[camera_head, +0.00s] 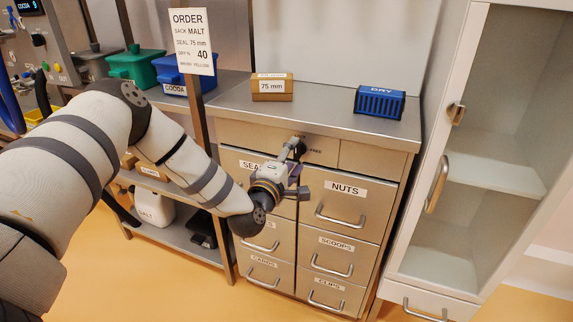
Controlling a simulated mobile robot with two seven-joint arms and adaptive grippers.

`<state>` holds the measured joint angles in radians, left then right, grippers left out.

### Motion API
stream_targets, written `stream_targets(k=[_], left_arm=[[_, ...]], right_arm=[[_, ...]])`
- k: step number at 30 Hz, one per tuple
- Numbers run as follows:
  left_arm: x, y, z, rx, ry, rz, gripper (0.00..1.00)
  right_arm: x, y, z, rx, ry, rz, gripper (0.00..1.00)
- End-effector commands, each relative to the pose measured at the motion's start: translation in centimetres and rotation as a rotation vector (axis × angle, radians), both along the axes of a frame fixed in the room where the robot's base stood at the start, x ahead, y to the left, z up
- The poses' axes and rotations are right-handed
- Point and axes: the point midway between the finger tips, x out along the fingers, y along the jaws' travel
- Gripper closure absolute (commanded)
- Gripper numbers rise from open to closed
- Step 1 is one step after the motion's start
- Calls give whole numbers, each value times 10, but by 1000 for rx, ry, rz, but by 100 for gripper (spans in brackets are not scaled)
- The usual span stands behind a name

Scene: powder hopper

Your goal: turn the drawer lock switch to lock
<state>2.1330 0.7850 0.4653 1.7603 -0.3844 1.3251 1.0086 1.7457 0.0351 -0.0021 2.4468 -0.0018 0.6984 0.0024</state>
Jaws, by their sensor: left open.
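The drawer lock switch (301,147) is a small dark knob on the steel top panel of the drawer cabinet (370,158). A label beside it is partly covered, with only "FREE" readable to its right. My left gripper (299,170) is in front of the cabinet, just below the switch. Whether the upper finger touches the switch cannot be told. The switch's exact angle is partly hidden by that finger. My right gripper is not in view.
The NUTS drawer (341,204) and several others are shut, with protruding handles. A 75 mm box (272,87) and a blue DRY box (380,101) stand on the counter. An order sign (192,42) on a post rises behind my left arm. A glass-door cabinet (466,180) stands right.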

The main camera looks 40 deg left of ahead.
Motion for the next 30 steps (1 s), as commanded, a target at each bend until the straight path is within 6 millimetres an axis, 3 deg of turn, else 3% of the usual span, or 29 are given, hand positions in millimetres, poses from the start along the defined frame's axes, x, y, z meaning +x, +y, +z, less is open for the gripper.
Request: stream_targets(k=[6,12,27,30], left_arm=[[-58,-14,0,-4,3,0,47],[-94,-23,-1,-1,3,-1,47],[-102,-25,0,0,1,-1,47],[-105,-37,-11,28,59,-39,47]], right_arm=[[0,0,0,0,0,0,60],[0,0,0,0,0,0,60],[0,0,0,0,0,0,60],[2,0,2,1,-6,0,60]])
